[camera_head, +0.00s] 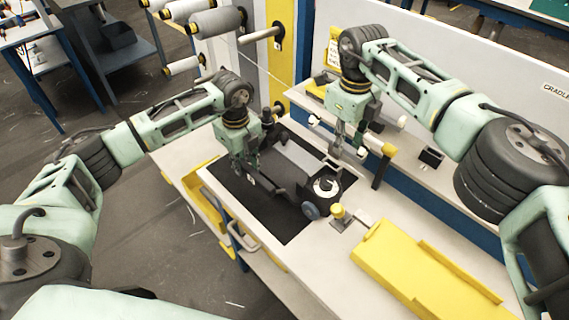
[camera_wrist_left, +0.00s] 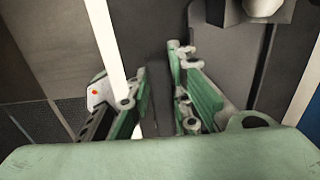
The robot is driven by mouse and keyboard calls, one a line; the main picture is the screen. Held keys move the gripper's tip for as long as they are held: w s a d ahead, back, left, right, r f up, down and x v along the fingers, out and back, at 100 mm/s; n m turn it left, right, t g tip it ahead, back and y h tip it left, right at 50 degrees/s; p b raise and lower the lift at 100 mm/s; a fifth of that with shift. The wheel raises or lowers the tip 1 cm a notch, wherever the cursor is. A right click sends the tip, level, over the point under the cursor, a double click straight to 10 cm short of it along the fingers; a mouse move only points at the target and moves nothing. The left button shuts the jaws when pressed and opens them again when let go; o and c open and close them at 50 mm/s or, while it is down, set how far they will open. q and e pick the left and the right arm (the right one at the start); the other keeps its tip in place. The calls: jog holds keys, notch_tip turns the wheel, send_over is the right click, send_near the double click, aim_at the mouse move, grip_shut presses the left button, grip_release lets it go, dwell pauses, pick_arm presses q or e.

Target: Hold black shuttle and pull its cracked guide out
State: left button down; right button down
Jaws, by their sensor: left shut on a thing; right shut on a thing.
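The black shuttle (camera_head: 305,190) lies on the dark mat on the bench, with a round wheel at its near end and a white disc on top. My left gripper (camera_head: 250,178) is shut on the shuttle's left part. In the left wrist view my left gripper's fingers (camera_wrist_left: 157,95) stand on either side of a dark part of the shuttle. My right gripper (camera_head: 337,154) points down above and behind the shuttle's right end, shut on a small pale piece, apparently the cracked guide. That piece is mostly hidden by the fingers, and its crack cannot be made out.
A yellow tray (camera_head: 425,275) lies at the front right of the bench. A small post with a yellow knob (camera_head: 338,212) stands beside the shuttle. A small black block (camera_head: 431,157) sits on the back ledge. Grey spools (camera_head: 217,22) hang at the back left.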

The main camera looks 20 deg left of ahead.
jog(key=shift+r, duration=2.05)
pick_arm(q)
jog(key=c, duration=1.5)
grip_release()
jog(key=shift+c, duration=0.2)
notch_tip(320, 180, up, 12)
jog(key=shift+f, duration=0.1)
pick_arm(e)
jog(key=shift+s+f, duration=0.1)
